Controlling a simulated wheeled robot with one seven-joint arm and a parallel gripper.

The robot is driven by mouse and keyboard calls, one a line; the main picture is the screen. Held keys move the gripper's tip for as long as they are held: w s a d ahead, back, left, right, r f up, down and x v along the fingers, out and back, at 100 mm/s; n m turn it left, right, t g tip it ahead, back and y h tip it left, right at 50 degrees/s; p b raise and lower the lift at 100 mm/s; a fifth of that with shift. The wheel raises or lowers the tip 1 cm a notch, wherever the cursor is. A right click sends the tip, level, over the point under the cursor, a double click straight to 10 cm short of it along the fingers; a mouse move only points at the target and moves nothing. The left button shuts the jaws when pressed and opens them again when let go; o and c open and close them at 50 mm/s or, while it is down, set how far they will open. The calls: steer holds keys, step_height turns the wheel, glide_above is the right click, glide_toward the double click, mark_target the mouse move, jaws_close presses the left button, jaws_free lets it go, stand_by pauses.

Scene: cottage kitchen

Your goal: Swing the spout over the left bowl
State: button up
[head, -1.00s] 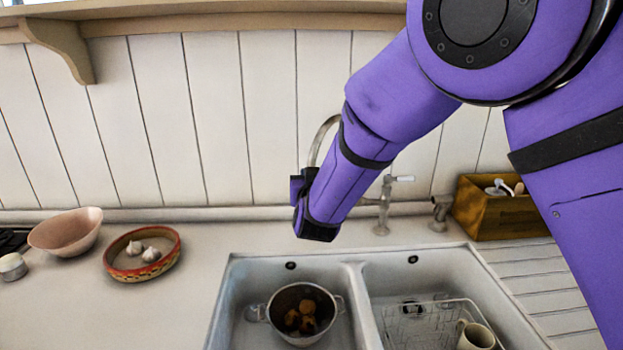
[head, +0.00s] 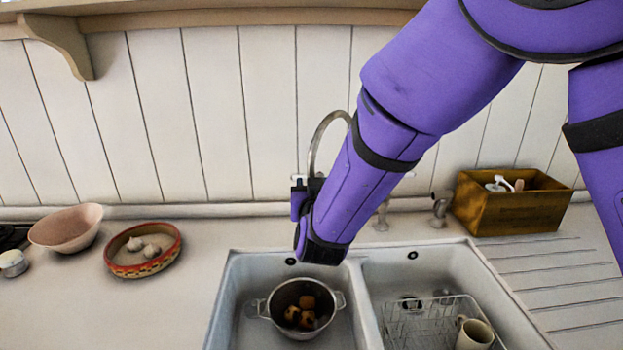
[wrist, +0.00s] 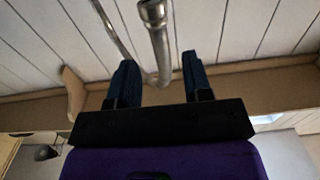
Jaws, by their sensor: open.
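The tap's curved metal spout (head: 318,138) arches up behind my forearm in the head view, and its lower part is hidden by my arm. The tap body (head: 381,216) stands behind the sink, partly covered. In the wrist view the spout (wrist: 154,40) shows its open end at the top, and its bend appears between my fingers. My gripper (wrist: 158,80) is open, one finger on each side; I cannot tell whether either touches. In the head view my gripper (head: 303,190) is above the back of the left bowl (head: 238,290).
A two-handled pot (head: 286,318) with brown food sits in the left bowl. The right bowl (head: 440,262) holds a wire rack (head: 410,325) and a mug (head: 475,334). A wooden box (head: 510,212) stands right. A dish of garlic (head: 142,250) and pink bowl (head: 66,228) are left.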

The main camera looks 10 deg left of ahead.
steer(key=shift+v, duration=1.85)
steer(key=d+r+g, duration=0.2)
steer(key=d+r, duration=0.2)
steer(key=d, duration=0.3)
steer(key=s+d+r+m+g, duration=0.15)
steer(key=d+r, duration=0.25)
steer(key=d, duration=0.4)
steer(key=d+r+g, duration=0.3)
steer(key=d+r, duration=0.1)
steer(key=d, duration=0.3)
steer(key=s+d+m+g+h, duration=0.2)
steer(key=s+d+g+h, duration=0.3)
steer(key=s+d, duration=1.5)
steer(key=s, duration=0.3)
steer(key=shift+s+d, duration=0.35)
steer(key=shift+d, duration=0.05)
